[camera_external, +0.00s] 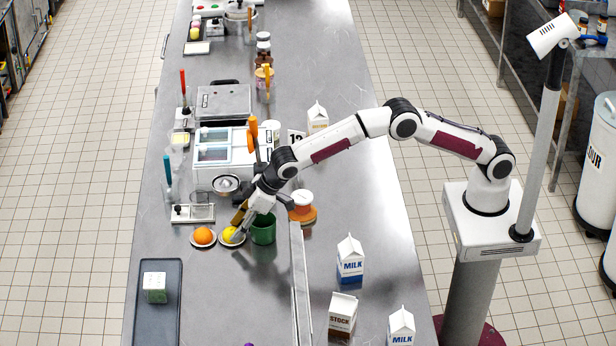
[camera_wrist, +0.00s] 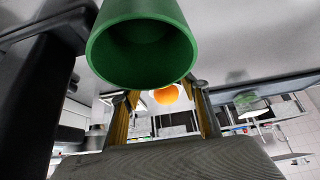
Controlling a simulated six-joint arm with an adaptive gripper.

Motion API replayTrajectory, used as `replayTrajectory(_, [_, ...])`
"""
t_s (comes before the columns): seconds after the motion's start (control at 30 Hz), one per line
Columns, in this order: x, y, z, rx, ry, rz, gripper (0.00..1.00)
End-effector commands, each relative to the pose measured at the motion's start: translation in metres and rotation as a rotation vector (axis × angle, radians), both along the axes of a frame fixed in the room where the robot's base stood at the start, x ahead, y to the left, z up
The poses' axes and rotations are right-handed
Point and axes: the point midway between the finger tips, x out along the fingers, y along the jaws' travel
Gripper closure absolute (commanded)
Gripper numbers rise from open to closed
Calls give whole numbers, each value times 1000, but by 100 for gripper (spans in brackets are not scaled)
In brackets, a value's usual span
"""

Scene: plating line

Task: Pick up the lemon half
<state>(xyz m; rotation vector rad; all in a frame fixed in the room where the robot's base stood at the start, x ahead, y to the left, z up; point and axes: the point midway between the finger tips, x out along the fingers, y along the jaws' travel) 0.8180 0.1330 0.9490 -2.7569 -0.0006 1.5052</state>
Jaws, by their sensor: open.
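The yellow lemon half (camera_external: 230,235) sits on a small white plate in the external view, left of the green cup. My gripper (camera_external: 240,222) is tilted down and left, with its fingertips close to the lemon half and partly over it. Contact cannot be told. In the wrist view my gripper (camera_wrist: 164,91) has its two fingers apart, with an orange (camera_wrist: 166,95) showing between them in the distance. I cannot make out the lemon half in that view.
The green cup (camera_external: 264,232) stands just right of my gripper and looms large in the wrist view (camera_wrist: 140,45). The orange (camera_external: 203,235) sits on a plate to the left. A metal rail (camera_external: 299,280) and milk cartons (camera_external: 350,262) stand right. A dark tray (camera_external: 157,320) lies front left.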

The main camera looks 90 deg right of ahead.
Motion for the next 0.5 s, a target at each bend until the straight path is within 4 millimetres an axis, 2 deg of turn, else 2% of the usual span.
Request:
replayTrajectory(0.2, [6, 0, -11, 0, 1, 0, 55])
replayTrajectory(0.5, [7, 0, -12, 0, 1, 0, 55])
